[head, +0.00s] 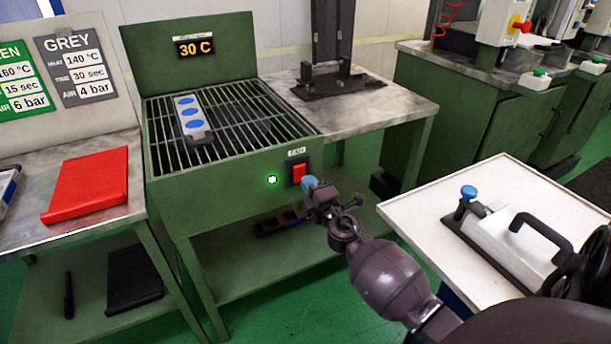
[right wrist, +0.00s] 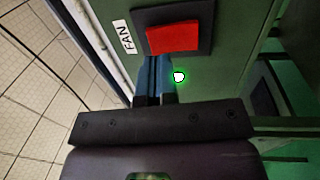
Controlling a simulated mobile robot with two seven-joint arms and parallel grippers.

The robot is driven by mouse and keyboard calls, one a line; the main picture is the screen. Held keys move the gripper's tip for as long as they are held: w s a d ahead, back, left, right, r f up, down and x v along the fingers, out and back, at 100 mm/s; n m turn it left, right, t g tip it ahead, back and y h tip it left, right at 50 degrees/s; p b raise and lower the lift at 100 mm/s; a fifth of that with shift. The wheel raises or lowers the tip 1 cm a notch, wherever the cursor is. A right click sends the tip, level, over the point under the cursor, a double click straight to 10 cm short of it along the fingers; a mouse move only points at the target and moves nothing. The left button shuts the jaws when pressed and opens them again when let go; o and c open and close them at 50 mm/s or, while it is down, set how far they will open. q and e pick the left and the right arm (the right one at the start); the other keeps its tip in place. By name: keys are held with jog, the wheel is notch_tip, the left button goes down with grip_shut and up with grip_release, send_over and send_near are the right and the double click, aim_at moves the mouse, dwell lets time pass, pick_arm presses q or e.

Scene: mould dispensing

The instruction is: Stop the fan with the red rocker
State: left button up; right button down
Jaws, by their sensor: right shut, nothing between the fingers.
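The red rocker (head: 299,173) sits in a black frame on the front of the green cooling bench (head: 215,200), under a small label. In the right wrist view the red rocker (right wrist: 172,38) is beside a label reading FAN. A green lamp (head: 272,179) glows left of the rocker; the lamp also shows in the right wrist view (right wrist: 179,76). My right gripper (head: 309,183) is shut and empty, its blue fingertips just in front of and below the rocker. In the right wrist view the fingers (right wrist: 153,75) point to the rocker's lower edge; contact cannot be told. My left gripper is out of view.
A mould with blue ovals (head: 191,118) lies on the bench's grille (head: 245,115), below a display reading 30 C (head: 195,47). A red pad (head: 87,184) lies on the left table. A white table (head: 415,210) with a handled metal mould (head: 510,240) stands right.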

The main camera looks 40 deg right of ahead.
aim_at(300, 170)
jog(key=shift+x, duration=1.55)
jog(key=shift+w, duration=0.2)
jog(key=shift+r, duration=0.1)
jog(key=shift+s, duration=0.1)
